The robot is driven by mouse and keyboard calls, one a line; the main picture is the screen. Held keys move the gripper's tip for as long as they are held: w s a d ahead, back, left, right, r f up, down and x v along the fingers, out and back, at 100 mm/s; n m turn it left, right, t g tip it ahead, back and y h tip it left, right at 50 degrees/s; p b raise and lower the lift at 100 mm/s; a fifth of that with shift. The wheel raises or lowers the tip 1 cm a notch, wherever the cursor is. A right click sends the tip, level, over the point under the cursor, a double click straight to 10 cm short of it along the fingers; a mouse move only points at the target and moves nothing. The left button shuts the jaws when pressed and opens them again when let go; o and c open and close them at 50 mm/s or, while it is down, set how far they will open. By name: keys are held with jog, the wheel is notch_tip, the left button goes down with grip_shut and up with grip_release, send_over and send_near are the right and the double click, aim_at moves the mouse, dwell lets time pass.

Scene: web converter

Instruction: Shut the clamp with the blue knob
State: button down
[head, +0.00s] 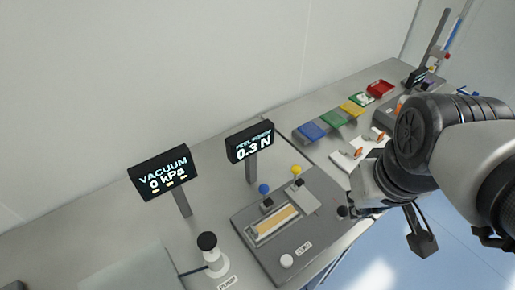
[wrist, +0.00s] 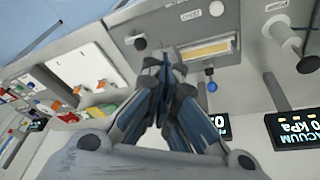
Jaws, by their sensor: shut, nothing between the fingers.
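The blue knob (head: 264,188) stands up on a dark clamp at the back edge of the strip's slot, on the grey fixture (head: 255,267). In the wrist view the blue knob (wrist: 211,86) is just right of my fingers. Its lever looks raised; the clamp's pad is too small to make out. A second clamp with a yellow knob (head: 296,169) stands to its right, also upright; my fingers seem to hide it in the wrist view. My gripper (wrist: 165,62) is shut and empty, apart from the blue knob. In the head view my arm mostly hides the fingers.
A tan strip (head: 275,225) lies in the fixture's slot. A white button (head: 287,260) and a black knob (head: 342,211) are near its front edge. The vacuum display (head: 160,171) and peel force display (head: 250,142) stand behind. Coloured bins (head: 335,118) are at back right.

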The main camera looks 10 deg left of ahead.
jog(key=w+a+r+n+g+p, duration=0.2)
jog(key=w+a+n+p, duration=0.4)
jog(key=w+a, duration=0.6)
jog(key=a+f+n+g+h+p, duration=0.1)
jog(key=a+f+n+p, duration=0.2)
jog(key=a, duration=0.9)
notch_tip(320, 180, down, 4)
jog(key=shift+w+r+p, duration=0.1)
jog(key=shift+w+p, duration=0.35)
jog(key=shift+p, duration=0.75)
jog(key=b, duration=0.1)
send_over(264, 196)
jog(key=w+a, duration=0.3)
jog(key=a, duration=0.1)
notch_tip(264, 196, down, 10)
jog(key=shift+s, duration=0.15)
jog(key=shift+b, duration=0.35)
